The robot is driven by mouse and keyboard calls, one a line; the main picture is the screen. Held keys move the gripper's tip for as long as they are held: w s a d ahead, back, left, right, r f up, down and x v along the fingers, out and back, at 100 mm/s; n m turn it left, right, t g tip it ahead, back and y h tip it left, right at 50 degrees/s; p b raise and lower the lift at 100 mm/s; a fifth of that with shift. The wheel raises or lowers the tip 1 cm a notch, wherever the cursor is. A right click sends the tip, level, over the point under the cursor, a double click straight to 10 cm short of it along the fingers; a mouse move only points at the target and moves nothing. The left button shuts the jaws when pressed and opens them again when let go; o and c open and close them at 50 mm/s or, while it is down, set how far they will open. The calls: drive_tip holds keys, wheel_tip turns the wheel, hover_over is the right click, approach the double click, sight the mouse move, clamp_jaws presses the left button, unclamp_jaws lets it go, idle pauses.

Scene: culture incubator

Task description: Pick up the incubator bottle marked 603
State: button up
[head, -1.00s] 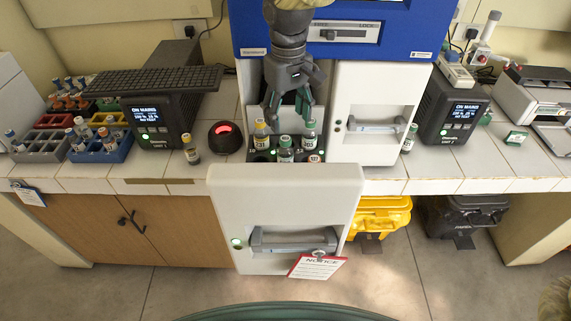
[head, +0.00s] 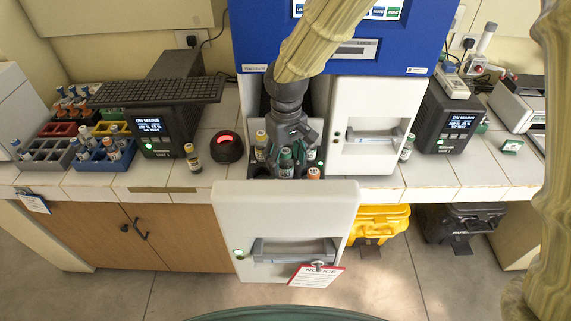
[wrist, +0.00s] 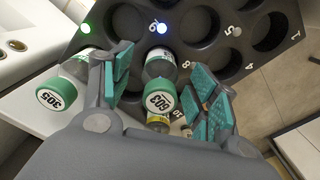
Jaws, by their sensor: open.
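The bottle marked 603 has a green cap and a clear body, and stands in the black rack of the pulled-out incubator drawer. In the wrist view bottle 603 (wrist: 159,101) lies between the spread fingers of my gripper (wrist: 166,82), with a gap to the pads on the right. In the head view my gripper (head: 288,142) is low over the rack, just behind bottle 603 (head: 286,164). The gripper is open and holds nothing.
A yellow-capped bottle (head: 261,146) and an orange-capped bottle (head: 314,174) stand close by in the rack. The white drawer front (head: 285,215) is in front. A closed drawer (head: 370,120) is at right. Empty round rack holes (wrist: 196,58) show in the wrist view.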

drive_tip(key=shift+f, duration=0.55)
drive_tip(key=c, duration=1.1)
